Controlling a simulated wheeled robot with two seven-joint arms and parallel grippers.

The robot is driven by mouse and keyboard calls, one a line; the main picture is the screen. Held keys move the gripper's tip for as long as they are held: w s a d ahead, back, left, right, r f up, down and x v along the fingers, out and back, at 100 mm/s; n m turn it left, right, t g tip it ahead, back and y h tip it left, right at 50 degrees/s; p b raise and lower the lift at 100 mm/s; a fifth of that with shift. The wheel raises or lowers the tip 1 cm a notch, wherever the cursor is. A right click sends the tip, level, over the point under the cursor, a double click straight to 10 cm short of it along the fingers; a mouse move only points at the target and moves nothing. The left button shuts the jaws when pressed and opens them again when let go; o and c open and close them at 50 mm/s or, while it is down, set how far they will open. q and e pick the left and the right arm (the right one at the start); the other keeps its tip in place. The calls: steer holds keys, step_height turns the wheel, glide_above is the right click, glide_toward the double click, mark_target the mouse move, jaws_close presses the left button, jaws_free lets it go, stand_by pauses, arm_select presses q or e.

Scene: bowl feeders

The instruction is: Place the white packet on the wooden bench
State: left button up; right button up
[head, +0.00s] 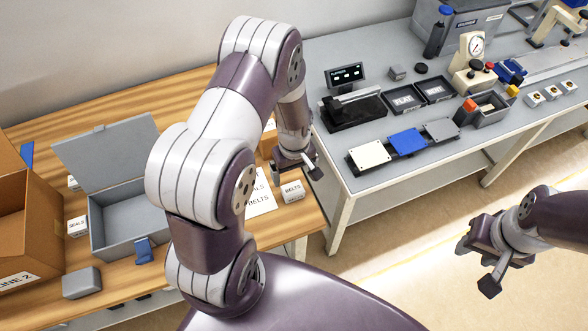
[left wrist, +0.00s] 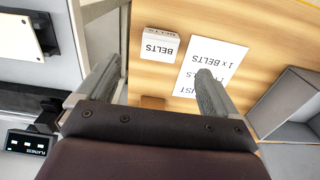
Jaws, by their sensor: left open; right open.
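A small white packet marked BELTS (head: 292,190) lies on the wooden bench (head: 110,311) near its right end, beside a printed white sheet (head: 262,199). In the left wrist view the packet (left wrist: 160,44) is beyond my fingertips, apart from them. My left gripper (head: 296,168) is open and empty, above the bench by the packet; its spread fingers show in the left wrist view (left wrist: 156,85). Other white packets, one marked SEALS (head: 77,227), stand left of the grey box. My right gripper (head: 478,265) is open and empty over the floor at the right.
An open grey lidded box (head: 125,220), a grey block (head: 81,282) and a cardboard box (head: 35,220) occupy the bench's left. My left arm hides its middle. A grey table (head: 335,148) at the right holds trays (head: 404,99), plates and instruments. A gap separates the tables.

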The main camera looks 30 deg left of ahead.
arm_select(q)
steer(key=s+d+r+m, duration=0.2)
steer(key=s+r+m, duration=0.2)
steer(key=r, duration=0.4)
steer(key=s+d+r+m+t, duration=0.1)
steer(key=s+d+r+m, duration=0.1)
steer(key=s+r+m, duration=0.2)
step_height(320, 180, up, 5)
steer(key=shift+s+d+f+m, duration=0.1)
steer(key=shift+s+d+m, duration=0.25)
steer(key=shift+m, duration=0.75)
